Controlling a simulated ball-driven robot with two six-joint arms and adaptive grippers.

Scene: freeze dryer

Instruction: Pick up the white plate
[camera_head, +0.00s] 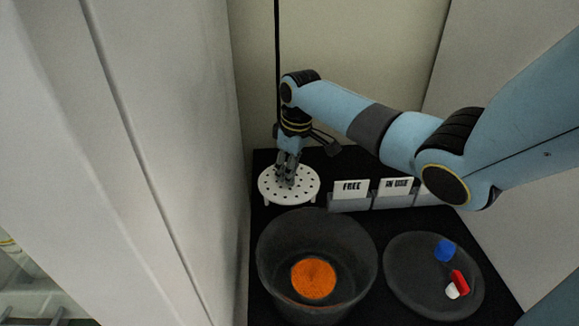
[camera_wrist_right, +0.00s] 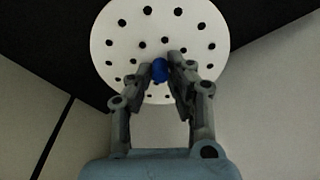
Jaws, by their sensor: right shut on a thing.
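The white plate (camera_head: 306,182) is round, with many small dark holes and short legs, and stands level at the back left of the black surface. It fills the top of the right wrist view (camera_wrist_right: 118,42). My right gripper (camera_head: 287,183) reaches down over its middle. In the right wrist view its fingertips (camera_wrist_right: 160,70) are shut on a small blue knob (camera_wrist_right: 160,71) that seems to rise from the plate. Whether the plate's legs touch the surface is hard to tell. My left gripper is not in view.
A deep dark bowl (camera_head: 268,258) with an orange disc (camera_head: 314,278) inside stands in front of the plate. A shallow dark dish (camera_head: 410,285) at right holds blue, red and white pieces. Card holders marked FREE (camera_head: 351,189) and IN USE (camera_head: 396,187) stand right of the plate. A wall (camera_head: 185,170) is close at left.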

